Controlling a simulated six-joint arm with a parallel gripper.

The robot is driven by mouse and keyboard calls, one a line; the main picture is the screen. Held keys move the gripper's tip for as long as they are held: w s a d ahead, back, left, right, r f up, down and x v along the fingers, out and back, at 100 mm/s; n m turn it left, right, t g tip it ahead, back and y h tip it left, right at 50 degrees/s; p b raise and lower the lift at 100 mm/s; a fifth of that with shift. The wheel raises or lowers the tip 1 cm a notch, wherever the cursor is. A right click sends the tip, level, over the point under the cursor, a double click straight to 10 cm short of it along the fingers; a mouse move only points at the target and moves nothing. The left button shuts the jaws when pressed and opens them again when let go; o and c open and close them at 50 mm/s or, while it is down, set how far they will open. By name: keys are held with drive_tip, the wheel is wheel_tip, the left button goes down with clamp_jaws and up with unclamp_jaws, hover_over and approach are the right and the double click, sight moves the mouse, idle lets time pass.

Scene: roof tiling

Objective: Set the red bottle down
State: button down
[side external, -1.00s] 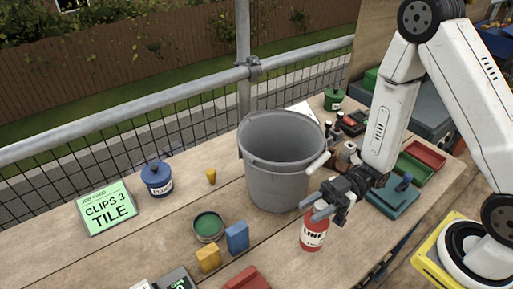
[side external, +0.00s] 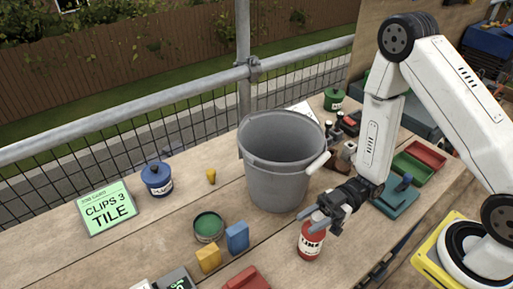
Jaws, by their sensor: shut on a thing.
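The red bottle (side external: 311,243) with a white label band stands upright at the front of the wooden bench, right of centre, in the side external view. Its base appears at or very near the bench top; I cannot tell whether it touches. My gripper (side external: 322,222) is shut on the bottle's upper part, reaching in from the right. The fingers hide the bottle's neck.
A grey bucket (side external: 275,180) stands just behind the bottle. A blue block (side external: 237,237), a yellow block (side external: 208,258), a green open tin (side external: 209,227) and a red block (side external: 247,279) lie to the left. A teal tray (side external: 397,197) is at the right.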

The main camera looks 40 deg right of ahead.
drive_tip(key=shift+f, duration=0.1)
drive_tip(key=shift+c, duration=1.7)
unclamp_jaws()
drive_tip(key=d, duration=1.2)
drive_tip(key=shift+s, duration=0.45)
